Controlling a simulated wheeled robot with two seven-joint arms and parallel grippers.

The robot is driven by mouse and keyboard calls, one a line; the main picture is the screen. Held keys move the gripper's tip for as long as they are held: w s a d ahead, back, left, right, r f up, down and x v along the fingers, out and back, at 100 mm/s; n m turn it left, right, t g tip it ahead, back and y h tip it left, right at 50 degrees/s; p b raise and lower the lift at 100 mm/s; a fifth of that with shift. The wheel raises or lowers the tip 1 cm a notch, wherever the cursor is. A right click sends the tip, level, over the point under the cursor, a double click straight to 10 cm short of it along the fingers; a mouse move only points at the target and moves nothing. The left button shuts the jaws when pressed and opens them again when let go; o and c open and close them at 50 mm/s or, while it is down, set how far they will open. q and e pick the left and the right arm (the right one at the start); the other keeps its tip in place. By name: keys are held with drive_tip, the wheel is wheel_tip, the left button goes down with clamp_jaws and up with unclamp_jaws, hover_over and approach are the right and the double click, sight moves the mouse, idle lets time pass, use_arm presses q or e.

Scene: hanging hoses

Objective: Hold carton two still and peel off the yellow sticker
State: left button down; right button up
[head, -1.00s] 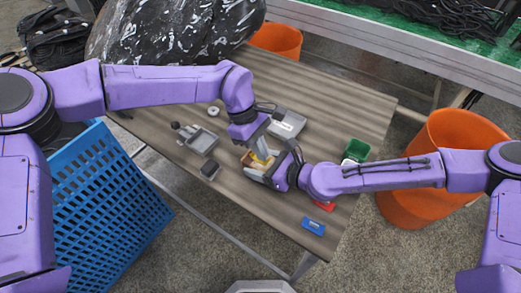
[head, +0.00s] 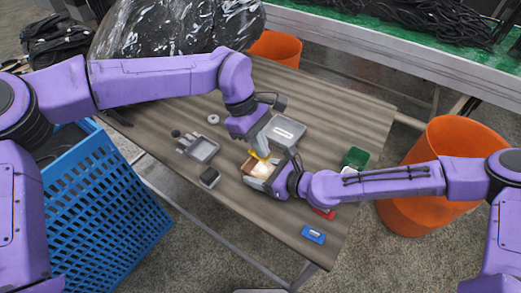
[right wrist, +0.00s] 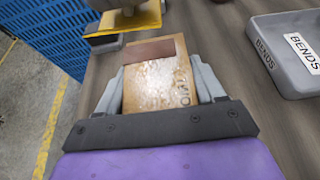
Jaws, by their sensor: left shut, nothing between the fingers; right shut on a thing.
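The brown carton (head: 259,170) lies in my right gripper (head: 275,178) on the table. My left gripper (head: 262,152) is shut at the carton's far edge. The yellow sticker (head: 258,156) shows at its fingertips.
A grey tray labelled BENDS (right wrist: 283,72) stands beside the carton. A blue basket (head: 110,215) stands left.

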use_arm(q)
drive_tip(key=shift+r, duration=0.85)
use_arm(e)
drive_tip(key=o, duration=1.1)
drive_tip(key=v, duration=1.2)
